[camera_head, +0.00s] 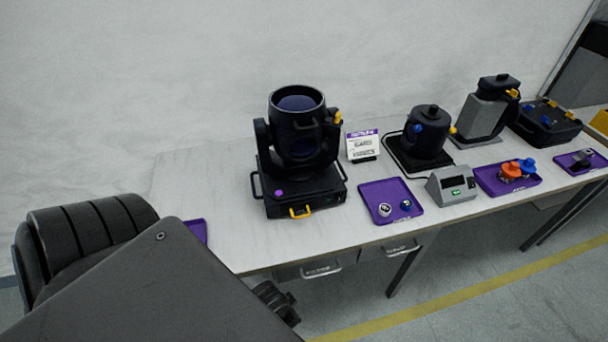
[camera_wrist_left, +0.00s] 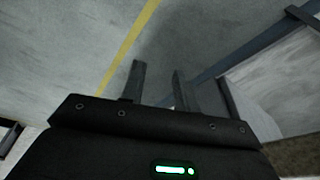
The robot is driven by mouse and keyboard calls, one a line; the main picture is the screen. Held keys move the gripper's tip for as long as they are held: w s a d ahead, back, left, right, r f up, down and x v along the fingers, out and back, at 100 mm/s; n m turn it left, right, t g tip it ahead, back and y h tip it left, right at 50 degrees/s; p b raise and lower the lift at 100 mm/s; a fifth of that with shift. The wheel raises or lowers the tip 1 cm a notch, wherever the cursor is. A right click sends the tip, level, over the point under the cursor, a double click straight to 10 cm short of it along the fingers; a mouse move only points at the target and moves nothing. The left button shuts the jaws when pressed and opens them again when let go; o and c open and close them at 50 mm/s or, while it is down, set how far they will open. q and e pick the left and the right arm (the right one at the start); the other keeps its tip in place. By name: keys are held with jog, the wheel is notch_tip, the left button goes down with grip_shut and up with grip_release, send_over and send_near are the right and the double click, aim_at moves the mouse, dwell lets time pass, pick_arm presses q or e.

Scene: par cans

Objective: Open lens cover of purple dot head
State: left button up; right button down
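The purple dot head is a black moving-head light (camera_head: 302,160) on the table, with a purple dot (camera_head: 278,193) on its base. Its barrel points up, and a dark bluish round face (camera_head: 298,104) shows inside the top rim. I cannot tell whether this face is the lens or a cover. A yellow tab (camera_head: 338,118) sits at the right side of the barrel and a yellow handle (camera_head: 300,211) at the base front. In the left wrist view, my left gripper (camera_wrist_left: 158,88) has its fingers apart with nothing between them, over the floor. My right gripper is not recognisable in view.
On the table (camera_head: 200,172), a purple tray (camera_head: 375,192) with small knobs, a label card (camera_head: 362,146), a black canister (camera_head: 427,130), a grey meter (camera_head: 451,185) and another tray (camera_head: 492,184) stand right of the light. The tabletop left of the light is mostly clear.

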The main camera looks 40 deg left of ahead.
pick_arm(q)
notch_tip(320, 180, up, 8)
jog(key=a+t, duration=0.1)
jog(key=a, duration=0.2)
jog(key=m+t+h, duration=0.4)
jog(key=m+t, duration=0.7)
jog(key=m, duration=0.1)
send_near(300, 130)
jog(key=x, duration=0.8)
jog(key=shift+w+d+r, duration=0.1)
jog(key=shift+w, duration=0.3)
jog(key=shift+p+x, duration=0.35)
jog(key=shift+x, duration=0.85)
jog(key=shift+f, duration=0.2)
grip_shut()
